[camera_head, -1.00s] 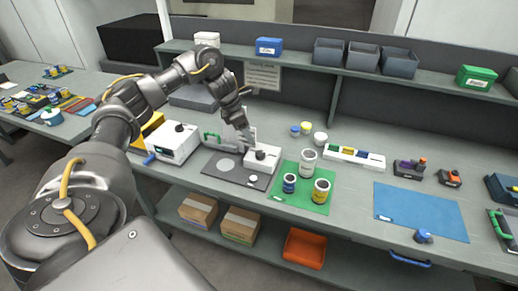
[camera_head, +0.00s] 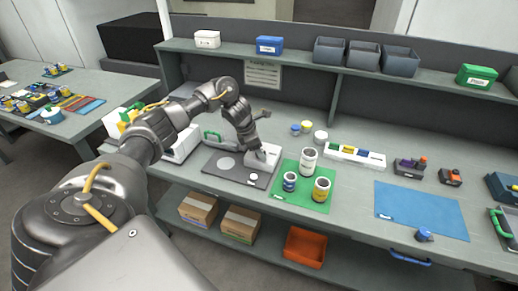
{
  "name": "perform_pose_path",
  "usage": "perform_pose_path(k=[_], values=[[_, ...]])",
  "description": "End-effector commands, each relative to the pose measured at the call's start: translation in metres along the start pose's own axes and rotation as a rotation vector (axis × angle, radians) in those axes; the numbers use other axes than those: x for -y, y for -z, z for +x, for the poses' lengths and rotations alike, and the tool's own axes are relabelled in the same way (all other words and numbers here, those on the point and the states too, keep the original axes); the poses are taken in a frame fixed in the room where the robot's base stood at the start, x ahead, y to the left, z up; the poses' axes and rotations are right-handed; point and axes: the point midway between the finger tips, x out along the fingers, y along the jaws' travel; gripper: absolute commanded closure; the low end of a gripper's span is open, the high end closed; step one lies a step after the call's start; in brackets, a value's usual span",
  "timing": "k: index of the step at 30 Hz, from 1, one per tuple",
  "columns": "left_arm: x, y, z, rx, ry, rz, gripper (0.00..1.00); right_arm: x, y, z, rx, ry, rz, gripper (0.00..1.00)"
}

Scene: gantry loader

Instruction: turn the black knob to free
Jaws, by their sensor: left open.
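The black knob sits on top of a small white box (camera_head: 272,152) at the right end of a dark grey plate (camera_head: 213,168). My left gripper (camera_head: 259,155) reaches down over that box, open, with its fingertips at the knob. The fingers hide most of the knob, and I cannot tell whether they touch it. The knob's pointer and any "free" marking cannot be read. My right gripper is not in view.
A green mat (camera_head: 318,199) with several jars lies right of the plate. A white box (camera_head: 181,148) is partly behind my left arm. A blue mat (camera_head: 420,211) has free room. A shelf with bins (camera_head: 362,56) runs along the back.

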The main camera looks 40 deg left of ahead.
Motion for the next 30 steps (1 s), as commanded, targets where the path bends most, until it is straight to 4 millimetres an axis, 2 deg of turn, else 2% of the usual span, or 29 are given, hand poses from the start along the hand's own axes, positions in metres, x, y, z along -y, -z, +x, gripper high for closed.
perform_pose_path(k=[5, 15, 23, 30], values=[[0.0000, -0.0001, 0.0002, 0.000, 0.000, 0.000, 0.43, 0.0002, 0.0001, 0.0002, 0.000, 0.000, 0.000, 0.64], [-0.0002, -0.0002, -0.0002, 0.001, -0.001, 0.000, 0.87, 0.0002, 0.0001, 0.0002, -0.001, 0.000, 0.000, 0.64], [0.0000, -0.0002, -0.0006, 0.001, -0.011, -0.023, 0.87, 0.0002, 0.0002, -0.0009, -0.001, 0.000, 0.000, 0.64], [0.0011, -0.0012, -0.0014, 0.001, -0.057, -0.135, 0.87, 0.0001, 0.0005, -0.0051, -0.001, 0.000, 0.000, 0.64]])
